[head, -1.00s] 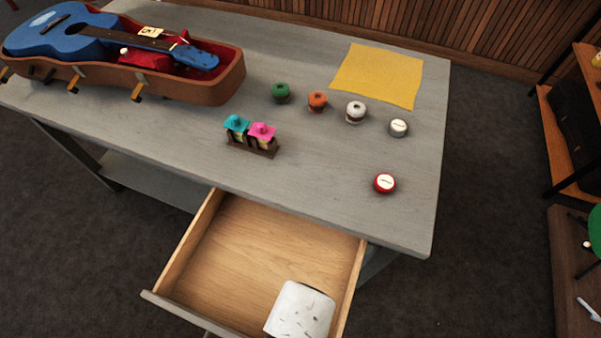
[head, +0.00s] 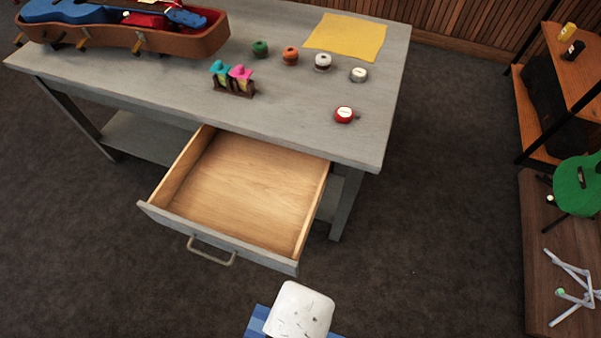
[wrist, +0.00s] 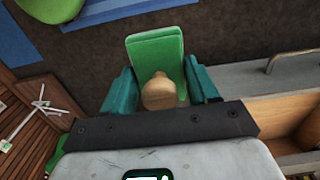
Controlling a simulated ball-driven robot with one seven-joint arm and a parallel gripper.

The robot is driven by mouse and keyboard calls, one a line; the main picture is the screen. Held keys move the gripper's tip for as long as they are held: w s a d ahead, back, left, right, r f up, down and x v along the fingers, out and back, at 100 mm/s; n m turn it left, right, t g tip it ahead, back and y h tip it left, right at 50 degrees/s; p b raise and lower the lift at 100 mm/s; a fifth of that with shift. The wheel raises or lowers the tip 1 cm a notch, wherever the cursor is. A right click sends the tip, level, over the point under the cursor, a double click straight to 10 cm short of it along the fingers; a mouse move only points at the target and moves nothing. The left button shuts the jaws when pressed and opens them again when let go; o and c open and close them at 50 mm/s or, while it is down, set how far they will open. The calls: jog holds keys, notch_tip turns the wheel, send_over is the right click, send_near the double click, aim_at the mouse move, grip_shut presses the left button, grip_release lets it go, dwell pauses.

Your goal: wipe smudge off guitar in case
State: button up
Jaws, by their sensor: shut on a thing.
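The blue guitar (head: 65,11) lies in an open brown case (head: 130,40) with red lining, at the table's far left. The head view cuts off much of its body, and I see no smudge on the visible part. In the wrist view, my gripper (wrist: 160,90) is shut on a wooden knob (wrist: 158,93) joined to a flat green pad (wrist: 155,50). Its teal fingers stand on both sides of the knob. In the head view, my white wrist part shows low in front of the drawer; the fingers are hidden. The guitar is far from my gripper.
An open, empty drawer (head: 240,190) juts from the grey table (head: 290,130). A yellow cloth (head: 345,37), several small round items and a two-piece holder (head: 233,85) lie on top. A blue checked thing (head: 258,320) is low in front. Shelves (head: 550,220) stand right.

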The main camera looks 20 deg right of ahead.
jog(key=shift+s+d+f, duration=0.1)
jog(key=shift+s, duration=0.25)
jog(key=w+d+f+n, duration=0.7)
jog(key=w+d+f, duration=0.9)
jog(key=w+f, duration=0.1)
jog(key=shift+w+d+n, duration=0.3)
jog(key=shift+w, duration=0.05)
